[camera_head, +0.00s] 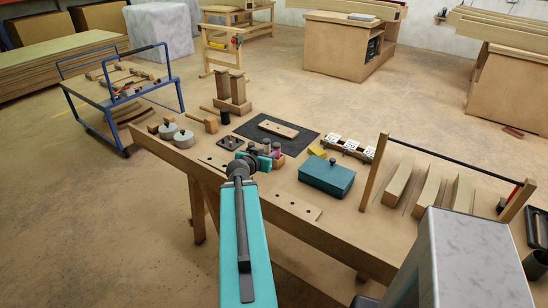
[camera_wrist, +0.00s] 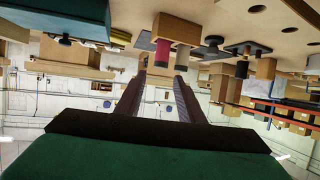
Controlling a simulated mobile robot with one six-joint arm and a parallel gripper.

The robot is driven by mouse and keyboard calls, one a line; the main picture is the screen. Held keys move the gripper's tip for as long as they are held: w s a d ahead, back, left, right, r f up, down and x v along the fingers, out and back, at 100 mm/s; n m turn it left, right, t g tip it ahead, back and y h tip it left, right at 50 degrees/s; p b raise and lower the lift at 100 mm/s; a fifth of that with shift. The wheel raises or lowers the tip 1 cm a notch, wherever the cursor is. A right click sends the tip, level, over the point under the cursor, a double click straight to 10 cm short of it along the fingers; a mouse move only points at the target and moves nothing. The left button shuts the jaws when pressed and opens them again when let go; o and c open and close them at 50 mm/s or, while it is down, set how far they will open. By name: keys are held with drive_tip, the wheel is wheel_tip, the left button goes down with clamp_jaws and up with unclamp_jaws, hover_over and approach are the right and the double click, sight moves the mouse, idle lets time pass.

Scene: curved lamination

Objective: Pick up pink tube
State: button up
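The pink tube (camera_wrist: 162,52) shows in the wrist view, hanging from a small wooden block in this upside-down picture. The fingertips are not clear in the head view.
A teal box (camera_head: 327,175) stands right of the tubes, and a dark mat (camera_head: 265,142) with a wooden strip lies behind them. A holed wooden strip (camera_head: 291,205) lies at the bench's front edge. A rack with a dark bar (camera_head: 455,159) is at the right.

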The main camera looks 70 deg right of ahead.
sight(275, 148)
drive_tip(key=shift+d+f, duration=0.15)
idle(0.3)
drive_tip(key=shift+b+x, duration=1.8)
drive_tip(key=shift+x, duration=2.3)
drive_tip(key=shift+d, duration=0.1)
drive_tip(key=shift+p+x, duration=0.75)
drive_tip(key=shift+x, duration=0.3)
drive_tip(key=shift+p+x, duration=0.55)
drive_tip(key=shift+x, duration=0.95)
drive_tip(key=shift+w, duration=0.1)
